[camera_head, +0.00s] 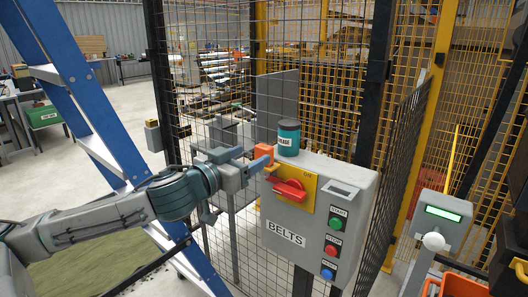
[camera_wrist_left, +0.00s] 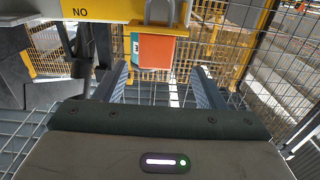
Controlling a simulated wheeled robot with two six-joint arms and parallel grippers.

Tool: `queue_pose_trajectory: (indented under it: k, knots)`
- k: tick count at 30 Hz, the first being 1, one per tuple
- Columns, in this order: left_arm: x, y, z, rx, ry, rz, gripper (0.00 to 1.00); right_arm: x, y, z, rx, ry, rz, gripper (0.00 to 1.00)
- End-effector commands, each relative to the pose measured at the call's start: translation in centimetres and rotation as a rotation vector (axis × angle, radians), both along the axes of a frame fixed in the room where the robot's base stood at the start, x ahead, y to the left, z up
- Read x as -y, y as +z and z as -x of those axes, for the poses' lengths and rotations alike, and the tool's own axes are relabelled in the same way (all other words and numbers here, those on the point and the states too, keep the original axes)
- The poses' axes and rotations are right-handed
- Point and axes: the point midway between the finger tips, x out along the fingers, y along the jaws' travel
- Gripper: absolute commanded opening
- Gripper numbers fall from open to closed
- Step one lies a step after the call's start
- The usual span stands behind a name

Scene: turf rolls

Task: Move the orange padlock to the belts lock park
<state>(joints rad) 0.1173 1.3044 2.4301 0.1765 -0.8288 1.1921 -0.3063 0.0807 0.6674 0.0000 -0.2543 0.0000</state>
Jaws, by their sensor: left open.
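The orange padlock (camera_head: 263,152) is at the upper left of the grey BELTS box (camera_head: 285,240), by its yellow plate (camera_head: 308,187) and red switch handle (camera_head: 290,191). In the left wrist view the padlock (camera_wrist_left: 155,50) hangs by a grey shackle, with a pale and teal patch on its body. My left gripper (camera_head: 250,162) is open beside the padlock. In the wrist view the padlock shows ahead of the gap between the fingers (camera_wrist_left: 160,85), and they do not grip it. I cannot clearly identify the belts lock park. My right gripper is not in view.
A teal can (camera_head: 288,138) stands on the box. Green, red and blue buttons (camera_head: 332,248) line the box's right side. Mesh fence (camera_head: 320,100) stands behind, and a blue ladder (camera_head: 80,90) at left. A grey console (camera_head: 440,220) and orange crate (camera_head: 460,285) are at right.

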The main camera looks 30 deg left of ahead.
Motion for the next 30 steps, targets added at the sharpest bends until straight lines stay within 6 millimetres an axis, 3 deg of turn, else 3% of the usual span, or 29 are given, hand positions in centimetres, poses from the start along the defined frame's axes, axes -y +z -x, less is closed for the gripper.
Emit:
queue_pose_trajectory:
  k: [30]
  knots:
    - [0.8, 0.3, -3.9, -0.001, -0.007, 0.006, 0.64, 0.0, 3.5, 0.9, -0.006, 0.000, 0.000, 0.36]
